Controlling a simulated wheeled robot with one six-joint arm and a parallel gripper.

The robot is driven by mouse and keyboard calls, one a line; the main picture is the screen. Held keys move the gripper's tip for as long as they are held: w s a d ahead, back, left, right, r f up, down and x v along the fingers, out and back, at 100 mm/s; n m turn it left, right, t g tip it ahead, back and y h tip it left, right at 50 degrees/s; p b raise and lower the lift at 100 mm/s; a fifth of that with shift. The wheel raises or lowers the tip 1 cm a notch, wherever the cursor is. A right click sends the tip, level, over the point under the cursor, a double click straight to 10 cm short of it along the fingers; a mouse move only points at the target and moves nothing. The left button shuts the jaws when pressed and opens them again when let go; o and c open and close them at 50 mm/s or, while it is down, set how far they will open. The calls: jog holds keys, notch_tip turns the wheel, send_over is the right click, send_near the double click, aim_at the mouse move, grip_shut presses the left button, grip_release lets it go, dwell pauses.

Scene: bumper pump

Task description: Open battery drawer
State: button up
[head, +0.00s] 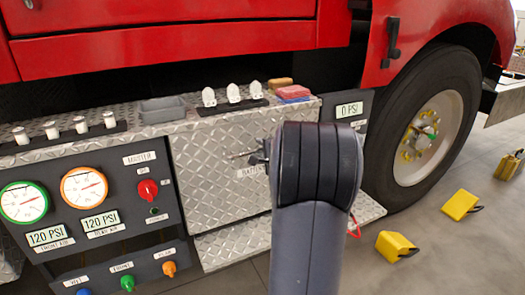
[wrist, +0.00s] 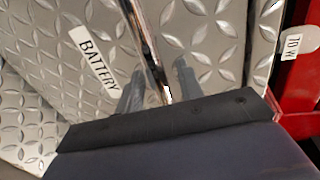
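The battery drawer (head: 208,190) is a diamond-plate panel in the truck's side, and its front looks flush with the body around it. A BATTERY label (wrist: 93,57) is on its face. The drawer's handle is a thin chrome bar (wrist: 142,35), which also shows in the head view (head: 240,155) just left of my gripper (head: 262,155). In the wrist view my gripper (wrist: 158,90) has its two fingers apart, one on each side of the bar, with gaps visible. My arm hides the drawer's right part in the head view.
A gauge panel (head: 100,212) with knobs is left of the drawer. A grey tray (head: 162,109), white fittings and red and blue blocks (head: 292,91) sit on the ledge above. A wheel (head: 432,135) and yellow chocks (head: 395,245) are at right.

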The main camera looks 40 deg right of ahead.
jog(key=shift+c, duration=0.6)
grip_shut()
jog(key=shift+s, duration=0.1)
